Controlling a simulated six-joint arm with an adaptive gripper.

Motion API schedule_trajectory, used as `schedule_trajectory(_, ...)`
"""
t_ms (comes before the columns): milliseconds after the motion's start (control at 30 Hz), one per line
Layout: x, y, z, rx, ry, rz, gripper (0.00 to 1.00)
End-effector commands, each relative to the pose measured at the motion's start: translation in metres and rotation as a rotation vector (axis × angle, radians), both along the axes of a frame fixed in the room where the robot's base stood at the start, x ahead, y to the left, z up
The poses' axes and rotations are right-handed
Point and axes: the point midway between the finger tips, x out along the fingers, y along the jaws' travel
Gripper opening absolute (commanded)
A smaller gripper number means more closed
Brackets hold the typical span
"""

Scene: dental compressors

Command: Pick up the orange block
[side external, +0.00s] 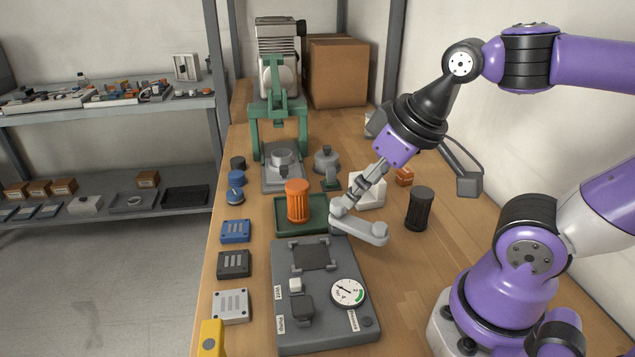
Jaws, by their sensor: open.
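A small orange block (404,176) sits on the wooden table, behind and to the right of my gripper. A larger ribbed orange cylinder (297,201) stands upright in a shallow green tray (319,222). My gripper (358,229) is open, low over the table between the green tray and a black ribbed cylinder (419,208). It appears empty and apart from the orange block. Its exact height above the table is hard to tell.
A grey panel with a gauge (347,292) lies in front. A white holder (368,191) is just behind my gripper. A green press (279,110) and a cardboard box (337,72) stand at the back. Blue, black and grey modules (234,264) line the left edge.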

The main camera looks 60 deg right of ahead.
Motion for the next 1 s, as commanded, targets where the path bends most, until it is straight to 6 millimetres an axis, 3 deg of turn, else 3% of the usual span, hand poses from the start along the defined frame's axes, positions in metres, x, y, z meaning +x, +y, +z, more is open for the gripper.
schedule_trajectory(233, 0.008, -0.008, 0.005, -0.004, 0.015, -0.029, 0.73)
schedule_trajectory(367, 0.034, -0.041, 0.015, -0.011, 0.068, -0.122, 0.73)
schedule_trajectory(500, 0.068, -0.108, 0.017, -0.005, 0.149, -0.260, 0.73)
schedule_trajectory(633, 0.083, -0.186, 0.003, 0.019, 0.221, -0.386, 0.73)
schedule_trajectory(800, 0.070, -0.280, -0.032, 0.064, 0.292, -0.516, 0.73)
schedule_trajectory(900, 0.056, -0.316, -0.050, 0.087, 0.316, -0.565, 0.73)
schedule_trajectory(1000, 0.046, -0.335, -0.061, 0.099, 0.328, -0.590, 0.73)
